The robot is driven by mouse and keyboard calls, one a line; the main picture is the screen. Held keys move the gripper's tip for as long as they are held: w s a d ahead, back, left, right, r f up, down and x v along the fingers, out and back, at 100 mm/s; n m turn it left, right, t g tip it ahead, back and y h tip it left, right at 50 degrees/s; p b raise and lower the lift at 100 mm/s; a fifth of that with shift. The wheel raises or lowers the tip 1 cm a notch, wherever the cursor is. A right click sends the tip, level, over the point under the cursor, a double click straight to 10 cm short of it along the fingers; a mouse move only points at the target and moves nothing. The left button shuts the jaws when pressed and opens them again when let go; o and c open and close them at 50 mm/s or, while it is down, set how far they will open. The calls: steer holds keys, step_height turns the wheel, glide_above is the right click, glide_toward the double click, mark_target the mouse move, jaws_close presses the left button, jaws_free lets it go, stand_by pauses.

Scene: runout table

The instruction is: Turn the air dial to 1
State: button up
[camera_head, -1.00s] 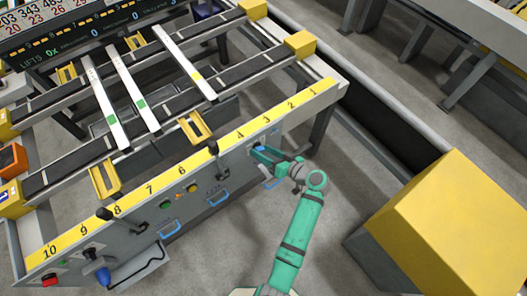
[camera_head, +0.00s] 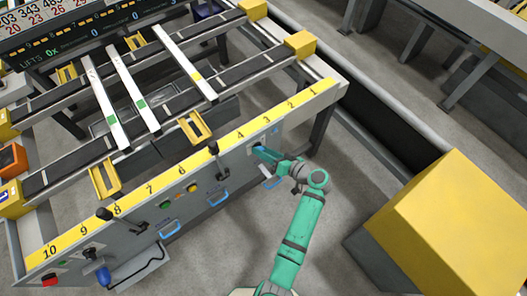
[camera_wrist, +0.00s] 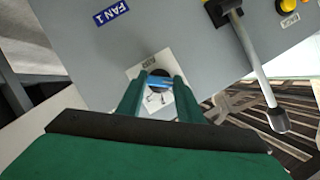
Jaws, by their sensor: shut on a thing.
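The air dial (camera_wrist: 157,83) is a blue knob on a pale square plate in the grey panel. In the wrist view it sits between the two green fingers of my gripper (camera_wrist: 158,92), which is shut on it.
A blue label reading FAN 1 (camera_wrist: 112,13) is on the panel. A yellow block (camera_head: 450,215) stands at right, with open floor between.

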steer(key=m+y, duration=0.1)
steer(key=m, duration=0.1)
steer(key=m+y, duration=0.1)
steer(key=m, duration=0.1)
steer(key=shift+d+f+m+y, duration=0.1)
steer(key=shift+f+m+y, duration=0.1)
steer(key=shift+m+y, duration=0.2)
stand_by(0.4)
steer(key=o, duration=1.1)
steer(key=shift+d, duration=0.1)
steer(key=v, duration=1)
steer(key=shift+s+d+r, duration=0.1)
steer(key=shift+s+d, duration=0.05)
steer(key=shift+d, duration=0.1)
